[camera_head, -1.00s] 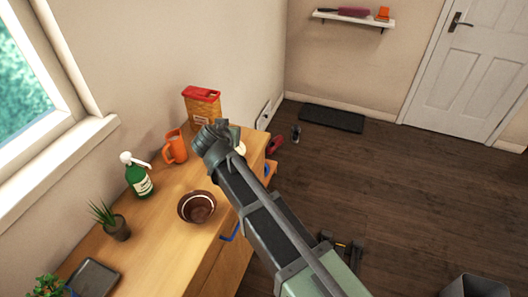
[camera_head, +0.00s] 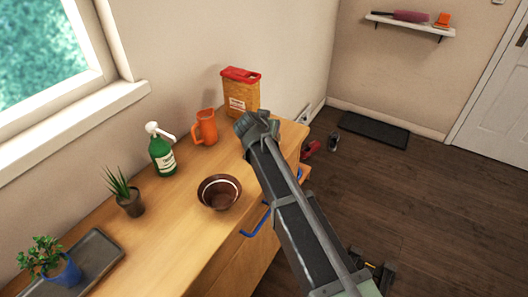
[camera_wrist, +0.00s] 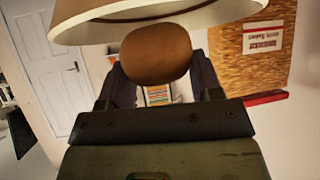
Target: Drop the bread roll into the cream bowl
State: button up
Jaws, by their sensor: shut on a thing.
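The brown, rounded bread roll (camera_wrist: 156,54) is between the two dark fingers of my gripper (camera_wrist: 160,80) in the wrist view, and the gripper is shut on it. That view is upside down. The cream bowl (camera_wrist: 105,28), with a thin dark line at its rim, fills the top of the wrist view, close to the roll. I cannot tell whether the roll is over the bowl's opening or beside it. In the head view my arm's end is at the counter's far end; it hides the fingers, roll and cream bowl.
A brown bowl (camera_head: 219,192) stands on the wooden counter (camera_head: 180,230) nearer me. An orange jug (camera_head: 205,127), a red-lidded container (camera_head: 240,92), a green pump bottle (camera_head: 162,156) and potted plants (camera_head: 129,200) stand along the wall side. A grey tray (camera_head: 95,262) lies at the near left.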

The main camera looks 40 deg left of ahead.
jog(key=shift+f, duration=0.3)
jog(key=o, duration=1)
jog(key=p+v, duration=0.6)
jog(key=v, duration=0.4)
jog(key=shift+s+r, duration=0.25)
jog(key=shift+s, duration=0.05)
jog(key=shift+d, duration=0.1)
